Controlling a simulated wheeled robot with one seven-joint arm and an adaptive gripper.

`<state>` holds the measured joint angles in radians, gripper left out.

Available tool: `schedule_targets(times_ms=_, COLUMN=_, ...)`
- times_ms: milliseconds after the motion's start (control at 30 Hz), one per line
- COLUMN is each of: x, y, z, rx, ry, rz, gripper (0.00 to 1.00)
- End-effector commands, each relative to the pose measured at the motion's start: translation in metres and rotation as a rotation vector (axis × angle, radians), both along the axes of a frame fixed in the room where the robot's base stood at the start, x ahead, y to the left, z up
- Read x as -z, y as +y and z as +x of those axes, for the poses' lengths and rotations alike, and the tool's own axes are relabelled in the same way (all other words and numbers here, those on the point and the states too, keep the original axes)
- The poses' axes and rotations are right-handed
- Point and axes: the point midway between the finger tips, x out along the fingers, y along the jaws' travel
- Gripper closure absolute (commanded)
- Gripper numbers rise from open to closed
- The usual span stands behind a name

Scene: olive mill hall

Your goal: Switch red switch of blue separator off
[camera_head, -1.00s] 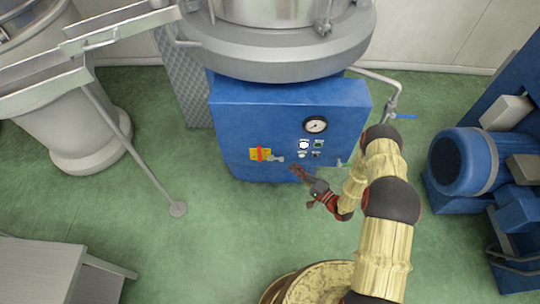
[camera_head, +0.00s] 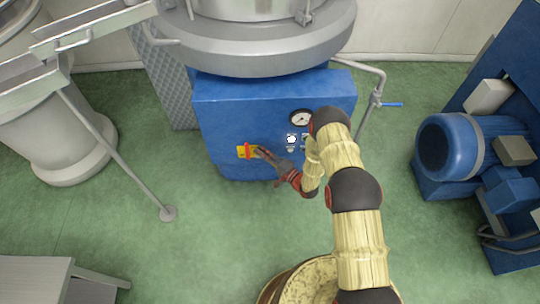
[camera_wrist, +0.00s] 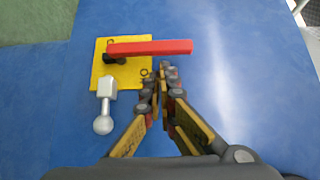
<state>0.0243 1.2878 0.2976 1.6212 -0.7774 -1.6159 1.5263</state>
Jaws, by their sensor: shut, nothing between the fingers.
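The blue separator (camera_head: 215,125) stands at centre in the head view, with a yellow plate (camera_head: 241,154) on its front panel. The red switch (camera_head: 247,151) is mounted on that plate and looks upright there. In the wrist view the red switch (camera_wrist: 150,47) lies across the picture, overhanging the yellow plate (camera_wrist: 132,76). A silver ball-ended lever (camera_wrist: 104,105) sits beside it. My gripper (camera_wrist: 166,72) is shut and empty, its tips just below the switch bar in the wrist view. I cannot tell whether they touch it. In the head view my gripper (camera_head: 261,151) is just right of the switch.
A pipe with a blue-handled valve (camera_head: 390,104) is at right. A blue motor (camera_head: 447,155) stands farther right. Green floor (camera_head: 210,230) is open in front.

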Motion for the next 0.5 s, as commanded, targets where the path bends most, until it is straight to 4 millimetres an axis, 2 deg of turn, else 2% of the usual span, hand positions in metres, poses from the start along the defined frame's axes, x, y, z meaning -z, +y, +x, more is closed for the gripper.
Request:
schedule_targets(times_ms=200, x=-0.0004, y=0.0129, z=0.0007, rx=0.0, ry=-0.001, rz=0.0, gripper=1.0)
schedule_targets(times_ms=500, x=-0.0008, y=0.0132, z=0.0008, rx=0.001, ry=-0.001, rz=0.0, gripper=1.0)
